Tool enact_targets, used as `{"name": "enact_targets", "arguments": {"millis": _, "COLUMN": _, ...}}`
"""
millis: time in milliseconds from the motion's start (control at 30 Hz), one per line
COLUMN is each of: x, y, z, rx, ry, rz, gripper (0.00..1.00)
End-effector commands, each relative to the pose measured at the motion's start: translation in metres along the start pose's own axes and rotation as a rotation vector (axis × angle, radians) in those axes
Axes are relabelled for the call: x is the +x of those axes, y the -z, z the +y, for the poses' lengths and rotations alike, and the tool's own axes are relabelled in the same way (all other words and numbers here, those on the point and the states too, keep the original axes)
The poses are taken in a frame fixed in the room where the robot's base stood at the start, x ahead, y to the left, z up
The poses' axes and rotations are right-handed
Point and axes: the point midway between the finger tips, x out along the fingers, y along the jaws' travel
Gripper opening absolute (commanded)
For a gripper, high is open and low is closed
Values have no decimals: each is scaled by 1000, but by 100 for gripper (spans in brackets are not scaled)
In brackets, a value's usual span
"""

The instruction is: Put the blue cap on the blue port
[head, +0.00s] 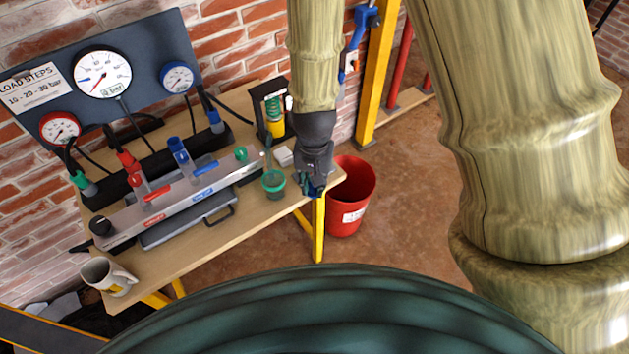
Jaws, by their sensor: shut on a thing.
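My gripper (314,188) is at the right end of the bench, pointing down. It is shut on a small blue piece (318,191), which looks like the blue cap; the fingers hide most of it. A metal manifold bar (120,224) lies along the bench to the left of my gripper. A blue fitting (179,150) stands upright at the bar's back, with a blue lever (205,166) beside it and a blue label (202,193) on the front. Which part is the blue port is too small to tell. My gripper is well apart from the bar.
A green cup (274,184) stands between the bar and my gripper. A green knob (241,153) tops the bar's right end. A mug (107,277) is front left; a red bucket (345,215) is right.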

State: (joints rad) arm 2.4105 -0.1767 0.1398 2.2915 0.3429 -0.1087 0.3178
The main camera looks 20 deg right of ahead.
Motion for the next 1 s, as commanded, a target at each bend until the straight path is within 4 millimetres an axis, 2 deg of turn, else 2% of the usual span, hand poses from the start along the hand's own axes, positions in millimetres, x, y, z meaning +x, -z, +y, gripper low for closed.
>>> {"name": "enact_targets", "arguments": {"millis": 700, "x": -35, "y": 0, "z": 0, "rx": 0, "ry": 0, "rz": 0, "gripper": 8}}
{"name": "enact_targets", "arguments": {"millis": 1000, "x": -36, "y": 0, "z": 0, "rx": 0, "ry": 0, "rz": 0, "gripper": 8}}
